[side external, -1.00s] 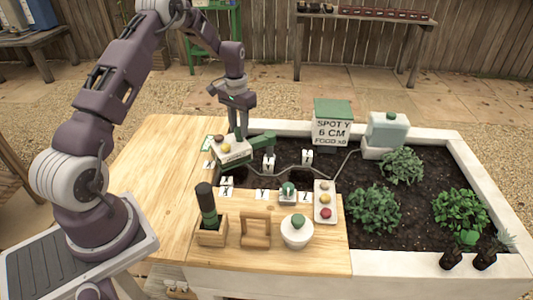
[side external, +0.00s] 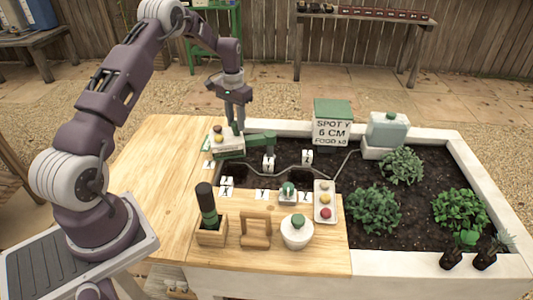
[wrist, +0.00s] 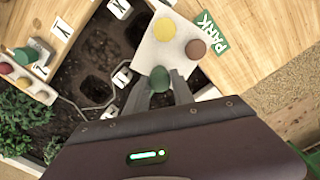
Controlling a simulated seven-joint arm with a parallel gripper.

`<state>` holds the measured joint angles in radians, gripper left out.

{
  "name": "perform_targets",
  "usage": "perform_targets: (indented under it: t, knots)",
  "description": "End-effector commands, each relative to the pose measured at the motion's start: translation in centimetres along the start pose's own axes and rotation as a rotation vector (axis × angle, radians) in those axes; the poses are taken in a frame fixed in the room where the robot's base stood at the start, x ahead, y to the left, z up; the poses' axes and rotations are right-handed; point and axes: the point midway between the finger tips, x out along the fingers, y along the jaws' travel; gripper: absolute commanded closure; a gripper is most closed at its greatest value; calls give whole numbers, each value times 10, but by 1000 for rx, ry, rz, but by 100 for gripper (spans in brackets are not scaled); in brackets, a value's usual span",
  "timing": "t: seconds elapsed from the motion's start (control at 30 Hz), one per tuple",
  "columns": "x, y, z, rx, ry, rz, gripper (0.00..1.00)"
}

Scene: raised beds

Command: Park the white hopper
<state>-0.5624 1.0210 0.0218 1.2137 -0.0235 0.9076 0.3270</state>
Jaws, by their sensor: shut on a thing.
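The white hopper (side external: 229,147) is a white block with a yellow and a brown round piece on top, seen at the far left of the bed. In the wrist view the hopper (wrist: 150,52) shows beneath my gripper, with the green PARK label (wrist: 208,38) on the wood just right of it. My gripper (side external: 236,124) points down over the hopper. In the wrist view my gripper (wrist: 161,82) is shut on the hopper's green knob (wrist: 160,77). The hopper's underside is hidden, so I cannot tell whether it touches the surface.
A green arm (side external: 262,140) lies right of the hopper. Labelled planting holes, a panel with coloured buttons (side external: 325,203), a white pot (side external: 297,234) and a wooden holder (side external: 211,234) stand nearer. A sign box (side external: 333,126) stands behind. The wooden top (side external: 165,185) is clear at left.

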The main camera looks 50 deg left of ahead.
Motion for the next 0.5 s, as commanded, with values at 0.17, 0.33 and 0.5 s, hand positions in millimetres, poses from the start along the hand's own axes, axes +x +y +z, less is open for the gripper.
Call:
perform_targets:
  t: [0.17,0.33,0.5]
  knots:
    - [0,-10,-10,-2,2,-1,86]
    - [0,-12,-13,-1,1,-1,86]
    - [0,-13,-13,-1,1,-1,86]
